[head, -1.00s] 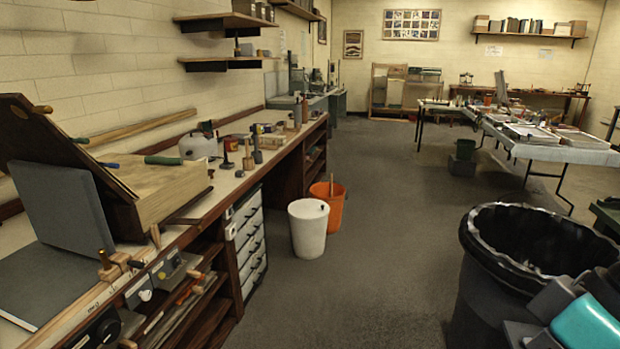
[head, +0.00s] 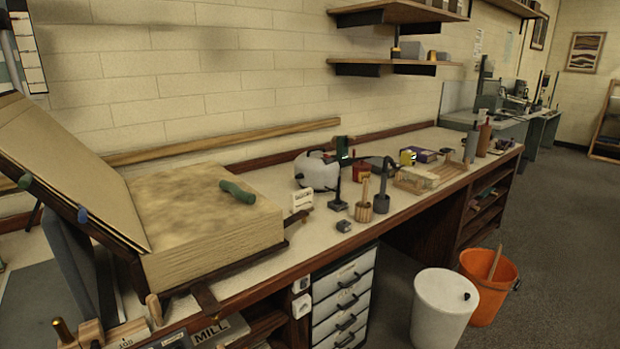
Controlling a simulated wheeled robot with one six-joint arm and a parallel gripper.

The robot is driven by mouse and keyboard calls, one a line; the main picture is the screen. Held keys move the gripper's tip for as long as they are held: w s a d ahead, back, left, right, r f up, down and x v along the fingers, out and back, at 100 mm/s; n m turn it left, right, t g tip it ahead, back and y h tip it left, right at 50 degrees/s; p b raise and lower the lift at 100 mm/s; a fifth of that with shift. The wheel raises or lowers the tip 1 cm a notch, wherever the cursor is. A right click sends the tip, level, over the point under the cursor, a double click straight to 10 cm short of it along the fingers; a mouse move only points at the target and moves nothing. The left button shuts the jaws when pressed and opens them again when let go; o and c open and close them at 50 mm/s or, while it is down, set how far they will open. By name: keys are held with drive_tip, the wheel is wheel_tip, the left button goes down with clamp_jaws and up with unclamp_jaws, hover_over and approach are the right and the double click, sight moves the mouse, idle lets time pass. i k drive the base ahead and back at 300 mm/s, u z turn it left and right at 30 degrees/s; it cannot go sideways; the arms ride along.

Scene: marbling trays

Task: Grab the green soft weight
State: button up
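The green soft weight (head: 237,192) is a small, slightly bent, sausage-shaped piece. It lies on top of the thick tan block of pages (head: 188,205), near its far right part. The block looks like a large open book, its dark-edged cover (head: 70,165) raised at the left. Nothing covers the weight in the head view. My gripper is not in view, so its state and its distance from the weight are hidden.
The long workbench (head: 262,262) runs along the wall, with a white round container (head: 314,170) and small tools behind the book. Shelves (head: 398,14) hang above. A white bin (head: 442,305) and orange bucket (head: 487,285) stand on the floor. Open floor (head: 565,240) lies at right.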

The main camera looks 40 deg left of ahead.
sight(238, 192)
drive_tip(key=u, duration=0.2)
drive_tip(key=i, duration=1.25)
drive_tip(key=u, duration=1.05)
drive_tip(key=i, duration=0.7)
drive_tip(key=u, duration=1.55)
drive_tip(key=i, duration=0.75)
drive_tip(key=u, duration=0.55)
